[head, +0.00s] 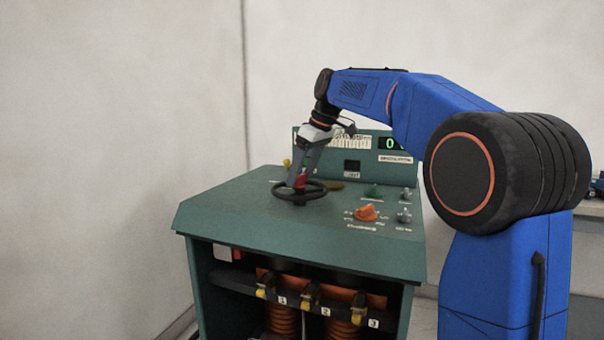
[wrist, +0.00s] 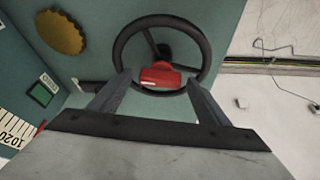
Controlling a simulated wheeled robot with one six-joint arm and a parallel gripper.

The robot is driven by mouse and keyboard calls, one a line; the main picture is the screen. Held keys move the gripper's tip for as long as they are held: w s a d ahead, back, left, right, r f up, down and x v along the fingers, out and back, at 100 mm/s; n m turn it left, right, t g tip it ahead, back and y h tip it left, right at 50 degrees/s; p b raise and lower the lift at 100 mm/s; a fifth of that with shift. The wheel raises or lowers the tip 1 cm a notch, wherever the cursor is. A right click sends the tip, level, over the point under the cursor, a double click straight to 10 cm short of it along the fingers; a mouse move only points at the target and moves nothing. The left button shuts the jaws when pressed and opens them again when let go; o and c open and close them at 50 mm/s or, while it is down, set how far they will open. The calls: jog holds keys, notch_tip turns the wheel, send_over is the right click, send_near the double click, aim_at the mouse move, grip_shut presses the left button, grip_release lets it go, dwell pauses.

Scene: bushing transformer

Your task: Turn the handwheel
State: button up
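The black handwheel (head: 311,197) lies flat on the top of the green cabinet (head: 232,208). In the wrist view its round rim (wrist: 122,44) and a spoke toward its dark hub show ahead of my fingers. My gripper (head: 299,183) points down at the wheel from above. In the wrist view my gripper (wrist: 159,78) has its two grey fingers spread apart, with the tips at the near part of the rim. A red piece (wrist: 160,75) sits between the fingertips, with gaps on both sides. I cannot tell whether the fingertips touch the rim.
An orange knob (head: 366,213), a green knob (head: 374,191) and grey knobs (head: 405,216) stand right of the wheel. A panel with a display (head: 391,143) rises behind. Below the top, orange ribbed bushings (head: 283,320) show in the open front.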

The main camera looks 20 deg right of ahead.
jog(key=v, duration=1.7)
jog(key=shift+r, duration=0.2)
jog(key=shift+s, duration=0.1)
jog(key=s+d+f+m+h, duration=0.1)
jog(key=s+f+m, duration=0.3)
jog(key=s+f, duration=1.5)
jog(key=s+d+f+m+t+h, duration=0.1)
jog(key=s+f+m, duration=0.4)
jog(key=s+f, duration=1.4)
notch_tip(320, 180, down, 5)
jog(key=shift+t+h, duration=0.3)
jog(key=shift+h, duration=0.3)
jog(key=shift+s, duration=0.1)
